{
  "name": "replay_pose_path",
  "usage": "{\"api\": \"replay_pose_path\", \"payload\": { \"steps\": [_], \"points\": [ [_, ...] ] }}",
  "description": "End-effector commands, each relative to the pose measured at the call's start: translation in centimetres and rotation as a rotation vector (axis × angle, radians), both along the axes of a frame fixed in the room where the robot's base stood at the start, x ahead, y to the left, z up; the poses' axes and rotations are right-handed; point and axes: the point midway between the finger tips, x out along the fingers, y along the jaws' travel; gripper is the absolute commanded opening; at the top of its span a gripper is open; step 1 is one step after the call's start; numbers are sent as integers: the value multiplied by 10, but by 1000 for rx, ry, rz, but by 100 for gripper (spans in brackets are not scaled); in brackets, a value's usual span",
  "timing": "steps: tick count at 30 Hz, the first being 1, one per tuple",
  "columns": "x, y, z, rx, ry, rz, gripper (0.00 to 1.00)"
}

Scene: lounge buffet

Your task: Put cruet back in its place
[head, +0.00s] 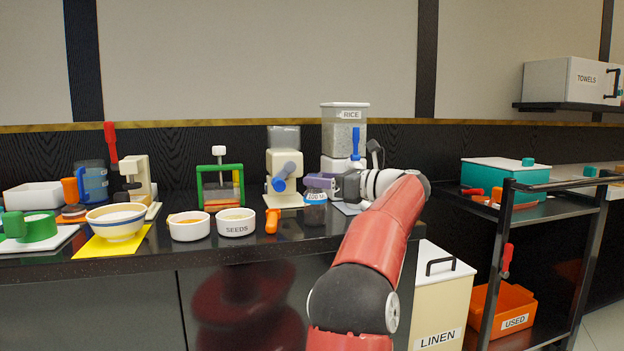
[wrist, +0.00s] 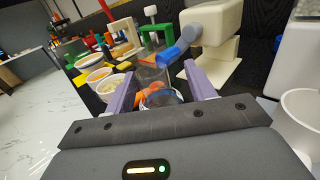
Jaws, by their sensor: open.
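My gripper (head: 318,184) is open, with its purple fingers at the right part of the dark counter; it also shows in the wrist view (wrist: 160,76). A small clear, dark-looking vessel (head: 315,212) with a pale blue label reading roughly "200 M" stands just below the fingers in the head view. In the wrist view a round rim of a clear vessel (wrist: 162,98) shows between the open fingers. I cannot tell whether they touch it. Nothing is plainly marked as the cruet, and I cannot tell whether this vessel is it.
A cream machine with a blue handle (head: 284,180) stands behind, beside the rice dispenser (head: 344,135). Left are an orange-handled item (head: 272,220), the seeds bowl (head: 236,223), another white bowl (head: 189,226) and a green-framed press (head: 220,185). A cart (head: 540,212) stands right.

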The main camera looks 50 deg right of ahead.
Motion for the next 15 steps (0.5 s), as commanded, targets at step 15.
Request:
{"api": "replay_pose_path", "payload": {
  "steps": [15],
  "points": [
    [-85,-16,0,0,1,0,55]
  ]
}}
